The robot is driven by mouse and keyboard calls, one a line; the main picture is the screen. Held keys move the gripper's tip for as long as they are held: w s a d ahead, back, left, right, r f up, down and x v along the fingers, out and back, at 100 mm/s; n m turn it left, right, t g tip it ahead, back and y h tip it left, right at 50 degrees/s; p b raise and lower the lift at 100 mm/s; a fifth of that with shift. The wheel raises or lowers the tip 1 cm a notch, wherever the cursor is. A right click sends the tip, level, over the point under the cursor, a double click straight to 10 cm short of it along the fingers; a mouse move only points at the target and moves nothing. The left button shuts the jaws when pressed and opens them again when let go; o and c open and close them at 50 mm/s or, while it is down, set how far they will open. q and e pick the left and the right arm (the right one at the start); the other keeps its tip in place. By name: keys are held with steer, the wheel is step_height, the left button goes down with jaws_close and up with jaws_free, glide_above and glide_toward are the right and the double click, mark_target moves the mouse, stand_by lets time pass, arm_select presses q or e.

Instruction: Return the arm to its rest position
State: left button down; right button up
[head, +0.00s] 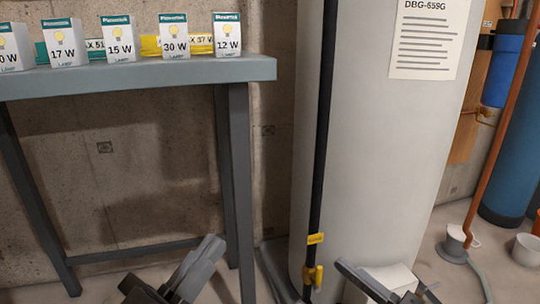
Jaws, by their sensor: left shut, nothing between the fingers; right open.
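My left gripper (207,246) is at the bottom of the head view, left of the middle, in front of the grey shelf table's right leg. Its dark grey fingers point up and right, shut together with nothing between them. My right gripper (387,277) is at the bottom edge, right of the middle, in front of the foot of the large white tank. Its fingers are apart and it is empty. Both arms are mostly below the frame.
The grey table (140,78) holds several lamp boxes (174,36). The white tank (385,150) carries a black pipe (323,130) with a yellow valve (313,274). A white box (378,284) is behind my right gripper. Blue tanks (515,150) and a copper pipe (500,110) stand right.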

arm_select(q)
step_height(320, 180, up, 4)
steer(key=w+a+f+n+g+y+p, duration=0.1)
steer(key=w+a+n+g+y+p, duration=0.3)
steer(key=p, duration=1.4)
arm_select(e)
steer(key=w+d+r+m+t+h, duration=0.2)
steer(key=w+r+m+h, duration=0.2)
steer(key=r+m+h, duration=0.3)
arm_select(q)
steer(key=s+a+g+y+p, duration=0.2)
steer(key=s+p, duration=0.6)
steer(key=p, duration=0.9)
steer(key=g+y, duration=0.2)
steer(key=y, duration=0.1)
steer(key=shift+s+a+f, duration=0.15)
steer(key=shift+s+f, duration=0.05)
steer(key=shift+s, duration=0.15)
arm_select(e)
steer(key=s+d+m+g+h, duration=0.2)
steer(key=s+d+g+h, duration=0.1)
steer(key=s+g, duration=0.3)
steer(key=shift+s+d+r+h, duration=0.2)
steer(key=shift+s+d+h, duration=0.1)
steer(key=shift+s+d, duration=0.25)
